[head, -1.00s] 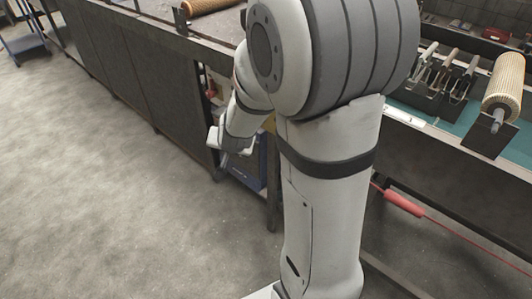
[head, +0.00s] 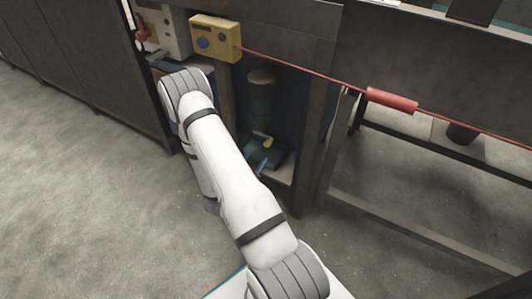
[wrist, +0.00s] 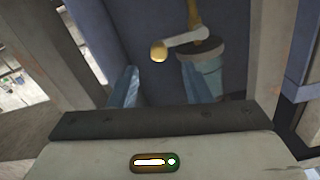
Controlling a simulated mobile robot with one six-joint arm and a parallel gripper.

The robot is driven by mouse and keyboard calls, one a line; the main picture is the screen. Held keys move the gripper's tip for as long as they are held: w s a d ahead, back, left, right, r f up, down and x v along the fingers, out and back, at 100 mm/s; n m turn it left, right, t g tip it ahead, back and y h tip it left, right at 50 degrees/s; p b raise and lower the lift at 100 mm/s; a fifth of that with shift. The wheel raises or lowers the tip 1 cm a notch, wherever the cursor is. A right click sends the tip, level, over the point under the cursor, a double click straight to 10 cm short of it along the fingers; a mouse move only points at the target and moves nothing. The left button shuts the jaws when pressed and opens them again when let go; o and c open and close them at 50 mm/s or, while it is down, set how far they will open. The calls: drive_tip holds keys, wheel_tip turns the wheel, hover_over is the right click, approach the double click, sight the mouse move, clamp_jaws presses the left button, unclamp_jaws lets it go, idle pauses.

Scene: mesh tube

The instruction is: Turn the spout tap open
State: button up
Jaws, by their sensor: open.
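The spout tap (wrist: 185,38) shows at the top middle of the wrist view. It has a yellow upright pipe (wrist: 193,12) and a pale lever lying sideways, with a yellow knob (wrist: 159,50) at its left end. In the head view a small yellow knob (head: 267,143) shows inside the bench recess. My gripper (wrist: 158,70) is open and empty. Its two light-blue fingers point toward the tap, the knob showing between them in the picture and apparently beyond the tips. I cannot tell the exact gap. In the head view my arm hides most of the gripper.
A yellow button box (head: 215,38) and a red cable grip (head: 392,100) on a red line are above. The floor (head: 90,200) at left is clear.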

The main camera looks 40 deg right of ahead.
sight(266, 146)
drive_tip(key=b+x, duration=0.2)
drive_tip(key=x, duration=0.5)
drive_tip(key=shift+w+d, duration=0.1)
drive_tip(key=shift+d, duration=0.25)
clamp_jaws()
idle(0.3)
